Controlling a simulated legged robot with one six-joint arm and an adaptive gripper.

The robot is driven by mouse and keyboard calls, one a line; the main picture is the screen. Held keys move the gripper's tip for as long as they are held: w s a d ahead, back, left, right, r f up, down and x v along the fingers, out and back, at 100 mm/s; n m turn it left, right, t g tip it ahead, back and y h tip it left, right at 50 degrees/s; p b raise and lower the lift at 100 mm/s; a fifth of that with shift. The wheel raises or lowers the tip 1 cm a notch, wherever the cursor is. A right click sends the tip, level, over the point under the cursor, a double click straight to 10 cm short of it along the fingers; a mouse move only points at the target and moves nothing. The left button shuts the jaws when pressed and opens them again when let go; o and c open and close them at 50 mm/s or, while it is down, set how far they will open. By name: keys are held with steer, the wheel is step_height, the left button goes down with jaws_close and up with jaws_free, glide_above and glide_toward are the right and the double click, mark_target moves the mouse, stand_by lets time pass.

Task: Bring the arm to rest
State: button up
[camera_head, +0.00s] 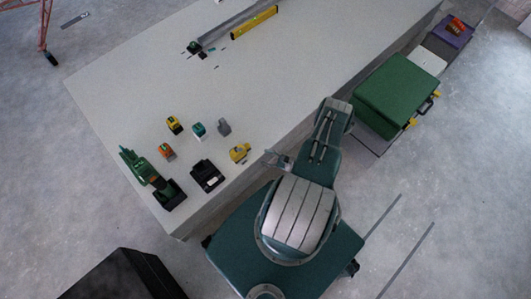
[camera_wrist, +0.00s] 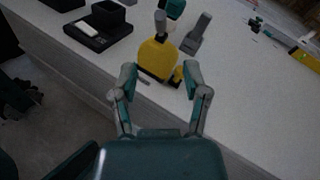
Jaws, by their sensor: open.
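My gripper (camera_wrist: 160,80) is open in the wrist view, its two fingers apart with nothing held between them. Just beyond the fingertips a yellow tool (camera_wrist: 157,58) with a grey top stands near the edge of the white panel table; I cannot tell whether a finger touches it. In the head view my gripper (camera_head: 277,158) is at the table's front edge, just right of the yellow tool (camera_head: 239,153). My arm is folded above my green body, with one link reaching up to the right.
The white table (camera_head: 290,75) holds a black charger-like tray (camera_head: 207,174), a green tool (camera_head: 145,170), several small coloured blocks and a yellow level (camera_head: 254,23). A green case (camera_head: 396,92) stands right of the table. Open floor (camera_head: 455,200) lies to the lower right.

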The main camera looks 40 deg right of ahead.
steer(key=w+a+r+n+g+y, duration=0.1)
steer(key=w+r+n+g, duration=0.35)
steer(key=r, duration=0.75)
steer(key=w+a+r+n+g+y, duration=0.15)
steer(key=w+r+n+g, duration=0.35)
steer(key=r, duration=0.7)
steer(key=w+a+r+n+g+y, duration=0.1)
steer(key=w+a+r+n+g, duration=0.15)
steer(key=r+n, duration=0.6)
steer(key=s+a+r+n+g+h, duration=0.1)
steer(key=s+a+r+h, duration=0.15)
steer(key=r, duration=0.45)
steer(key=s+a+r+n+g+h, duration=0.1)
steer(key=a+r, duration=0.3)
steer(key=r, duration=0.2)
steer(key=s+a+r+n+h, duration=0.1)
steer(key=a+r+h, duration=0.15)
steer(key=r, duration=0.45)
steer(key=s+a+r+n+t+h, duration=0.2)
steer(key=s+a+r+n, duration=0.1)
steer(key=s+r, duration=0.2)
steer(key=s+a+r+n+t+h, duration=0.2)
steer(key=s+a+r+n+h, duration=0.1)
steer(key=s+r, duration=0.3)
steer(key=shift+s+a+t, duration=0.25)
steer(key=shift+s+t, duration=0.05)
steer(key=shift+s, duration=0.95)
